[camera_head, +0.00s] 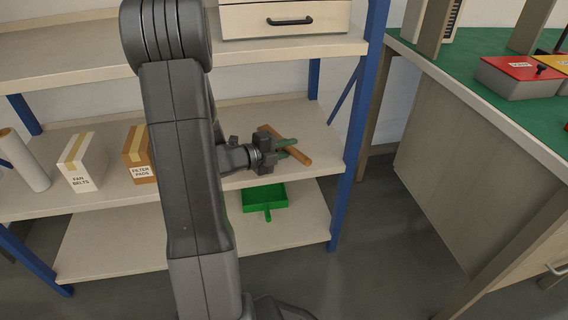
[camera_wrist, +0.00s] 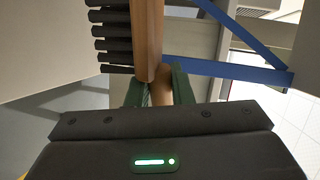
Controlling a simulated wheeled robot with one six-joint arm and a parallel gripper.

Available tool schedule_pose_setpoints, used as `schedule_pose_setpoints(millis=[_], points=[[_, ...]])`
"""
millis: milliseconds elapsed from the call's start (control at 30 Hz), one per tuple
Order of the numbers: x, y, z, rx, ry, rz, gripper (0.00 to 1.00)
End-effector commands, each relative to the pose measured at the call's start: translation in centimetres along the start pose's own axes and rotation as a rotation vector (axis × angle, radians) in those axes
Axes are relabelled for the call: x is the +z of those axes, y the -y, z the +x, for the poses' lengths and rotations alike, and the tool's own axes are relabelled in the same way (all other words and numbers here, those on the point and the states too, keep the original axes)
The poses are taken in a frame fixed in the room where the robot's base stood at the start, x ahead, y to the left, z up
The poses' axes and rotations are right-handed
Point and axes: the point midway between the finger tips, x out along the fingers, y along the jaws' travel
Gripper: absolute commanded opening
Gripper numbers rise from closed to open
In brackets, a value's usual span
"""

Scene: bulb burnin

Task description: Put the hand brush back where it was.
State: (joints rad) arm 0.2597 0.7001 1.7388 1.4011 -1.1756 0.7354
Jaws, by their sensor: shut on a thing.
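The hand brush (camera_head: 298,154) has a brown wooden back and handle. My gripper (camera_head: 287,147) with green fingers is shut on it, at the middle shelf (camera_head: 237,120) of the rack, near the shelf's right end. In the wrist view the brush (camera_wrist: 148,42) runs upward from between the fingertips (camera_wrist: 157,90), with dark bristle tufts on its left side. I cannot tell whether the brush touches the shelf board. A green dustpan (camera_head: 264,199) lies on the bottom shelf, below my gripper.
A blue post (camera_head: 355,120) bounds the rack on the right. A green-topped bench (camera_head: 470,85) stands further right. My arm hides part of the shelves.

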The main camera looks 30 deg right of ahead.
Motion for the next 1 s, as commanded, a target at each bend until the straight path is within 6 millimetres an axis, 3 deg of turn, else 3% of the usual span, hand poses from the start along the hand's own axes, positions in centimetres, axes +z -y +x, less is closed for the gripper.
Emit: schedule_pose_setpoints(millis=[367,767,800,867,1000], points=[[0.6,-4.2,0.8,-0.001,0.002,-0.002,0.00],[0.7,-4.7,0.9,-0.002,0.002,0.001,0.00],[0.7,-4.5,0.9,-0.001,0.002,0.001,0.28],[0.7,-4.5,0.9,-0.001,0.002,0.000,0.40],[0.7,-4.5,0.9,-0.001,0.002,0.000,0.42]])
